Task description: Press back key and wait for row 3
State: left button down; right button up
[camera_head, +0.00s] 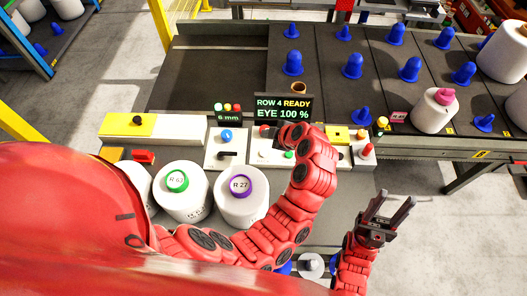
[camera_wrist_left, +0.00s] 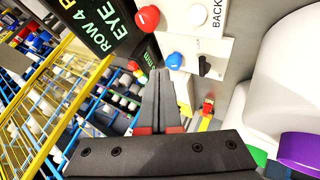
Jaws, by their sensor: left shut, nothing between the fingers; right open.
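The display (camera_head: 283,108) reads "ROW 4 READY" and "EYE 100 %"; part of it shows in the left wrist view (camera_wrist_left: 95,25). The white back key (camera_wrist_left: 197,15), beside the label BACK, is at the top of the left wrist view, near a red button (camera_wrist_left: 149,16) and a blue knob (camera_wrist_left: 174,60). My left gripper (camera_wrist_left: 165,75) is shut and empty, its tips below the blue knob in that picture and apart from the back key. In the head view my left arm hides its fingers and part of the panel. My right gripper (camera_head: 393,201) is open and empty at lower right.
A rack (camera_head: 330,60) with blue pegs lies behind, with a pink-topped bobbin (camera_head: 434,112) at right. A red-knobbed box (camera_head: 364,157) is right of my left arm.

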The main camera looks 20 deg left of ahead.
pick_arm(q)
send_over(267, 155)
notch_tip(267, 155, down, 5)
jog(key=shift+a+f, duration=0.1)
jog(key=shift+f, duration=0.1)
notch_tip(267, 155, down, 2)
jog(key=b, duration=0.2)
jog(key=shift+f+b, duration=0.2)
jog(key=shift+b, duration=0.1)
jog(key=shift+f+b, duration=0.45)
jog(key=shift+b, duration=0.15)
dwell(1.2)
jog(key=shift+f+b, duration=0.4)
jog(key=shift+b, duration=0.55)
